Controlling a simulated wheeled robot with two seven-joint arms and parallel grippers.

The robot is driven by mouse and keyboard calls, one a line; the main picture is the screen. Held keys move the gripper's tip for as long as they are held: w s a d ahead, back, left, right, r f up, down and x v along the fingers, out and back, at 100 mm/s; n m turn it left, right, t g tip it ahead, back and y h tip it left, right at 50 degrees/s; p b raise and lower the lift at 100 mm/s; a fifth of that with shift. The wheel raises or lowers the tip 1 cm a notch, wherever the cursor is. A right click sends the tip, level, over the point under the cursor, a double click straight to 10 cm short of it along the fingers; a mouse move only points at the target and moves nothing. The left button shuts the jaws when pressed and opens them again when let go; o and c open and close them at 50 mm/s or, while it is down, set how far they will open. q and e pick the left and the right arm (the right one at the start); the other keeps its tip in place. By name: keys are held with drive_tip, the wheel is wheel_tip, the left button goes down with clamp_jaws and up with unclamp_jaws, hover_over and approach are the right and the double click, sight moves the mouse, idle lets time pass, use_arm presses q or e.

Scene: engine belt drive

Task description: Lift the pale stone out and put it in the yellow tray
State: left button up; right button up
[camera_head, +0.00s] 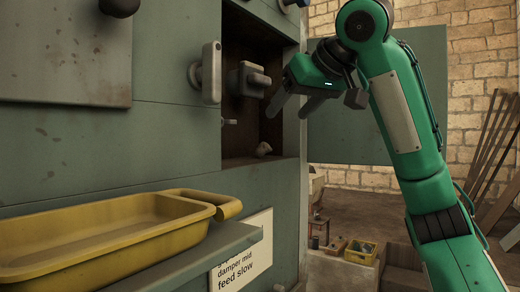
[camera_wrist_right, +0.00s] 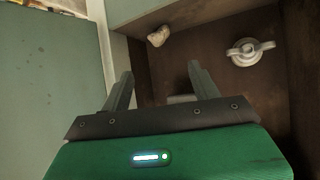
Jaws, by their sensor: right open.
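The pale stone (camera_head: 263,149) is a small light lump low in the open recess of the green cabinet. It also shows in the right wrist view (camera_wrist_right: 159,35), near the recess's edge, beyond the fingertips. My right gripper (camera_head: 290,107) is at the recess opening, above the stone and apart from it. Its two fingers are spread and empty, as the wrist view (camera_wrist_right: 160,72) also shows. The yellow tray (camera_head: 95,253) rests on a green shelf at the lower left and looks empty inside. My left gripper is not in view.
Grey fittings stand around the recess: an upright handle (camera_head: 211,73) and a knob (camera_head: 248,79). A winged fitting (camera_wrist_right: 250,52) shows inside in the wrist view. An open door panel (camera_head: 350,135) hangs behind my right arm.

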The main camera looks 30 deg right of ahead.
sight(263, 144)
drive_tip(key=p+x, duration=0.1)
drive_tip(key=x, duration=0.5)
drive_tip(key=shift+w+f, duration=0.1)
drive_tip(key=shift+w, duration=0.1)
drive_tip(key=shift+w+f, duration=0.1)
drive_tip(key=shift+f, duration=0.05)
drive_tip(key=shift+w+f, duration=0.15)
drive_tip(key=shift+w, duration=0.1)
drive_tip(key=shift+w+f+p, duration=0.25)
drive_tip(key=shift+w+p, duration=0.1)
drive_tip(key=shift+p, duration=0.3)
drive_tip(key=shift+w+f+p, duration=0.15)
drive_tip(key=shift+w+p, duration=0.1)
drive_tip(key=shift+p, duration=0.1)
drive_tip(key=p+x, duration=0.1)
drive_tip(key=x, duration=0.2)
drive_tip(key=shift+s+f+p, duration=0.1)
drive_tip(key=shift+p, duration=0.25)
drive_tip(key=shift+w+f, duration=0.25)
drive_tip(key=shift+f, duration=0.05)
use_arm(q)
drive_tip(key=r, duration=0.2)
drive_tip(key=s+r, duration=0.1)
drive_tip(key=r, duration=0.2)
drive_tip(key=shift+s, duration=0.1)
use_arm(e)
drive_tip(key=c, duration=1)
